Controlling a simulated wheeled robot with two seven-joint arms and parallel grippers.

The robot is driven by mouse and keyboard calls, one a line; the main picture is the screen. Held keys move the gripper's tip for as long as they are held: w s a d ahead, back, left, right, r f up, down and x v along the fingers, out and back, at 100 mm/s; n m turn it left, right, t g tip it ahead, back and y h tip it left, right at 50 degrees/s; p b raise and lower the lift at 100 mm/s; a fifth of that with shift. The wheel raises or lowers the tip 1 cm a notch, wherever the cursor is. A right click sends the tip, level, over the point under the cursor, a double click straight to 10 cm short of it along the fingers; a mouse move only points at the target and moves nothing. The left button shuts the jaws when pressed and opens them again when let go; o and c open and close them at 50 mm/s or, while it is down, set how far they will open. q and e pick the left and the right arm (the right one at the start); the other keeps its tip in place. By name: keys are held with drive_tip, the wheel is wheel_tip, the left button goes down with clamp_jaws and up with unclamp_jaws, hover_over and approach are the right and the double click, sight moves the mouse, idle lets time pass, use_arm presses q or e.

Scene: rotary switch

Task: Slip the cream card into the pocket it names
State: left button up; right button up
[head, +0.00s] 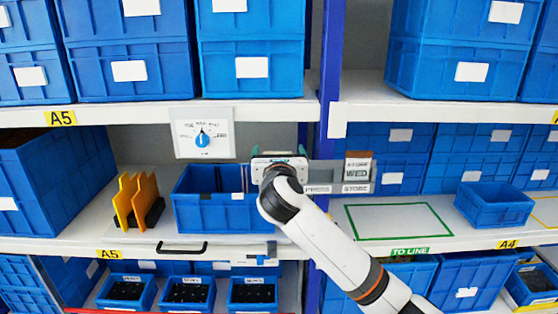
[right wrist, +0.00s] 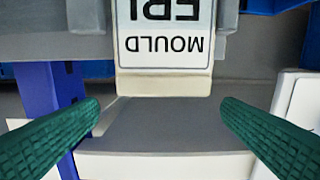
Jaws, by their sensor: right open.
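A cream-edged card (right wrist: 163,45) reading MOULD FRI shows upside down in the right wrist view, with grey pocket sides at its left and right. In the head view my right gripper hides it. My right gripper (head: 279,152) is at the left end of the grey pocket row. In the right wrist view its green fingers (right wrist: 160,118) are spread wide, apart from the card. The pocket labels PRESS (head: 318,189) and STORE (head: 356,189) are readable; the label behind my gripper is hidden. A STORE WED card (head: 357,166) stands above the STORE label. My left gripper is not in view.
A rotary dial (head: 202,137) on a white plate is left of the row. A blue bin (head: 212,217) and yellow dividers (head: 137,200) stand on the same shelf. A blue upright (head: 331,80) runs above the row. A green-outlined area (head: 398,221) is empty.

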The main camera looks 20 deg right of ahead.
drive_tip(key=b+v, duration=0.3)
drive_tip(key=v, duration=0.8)
drive_tip(key=shift+s, duration=0.35)
drive_tip(key=shift+a, duration=0.1)
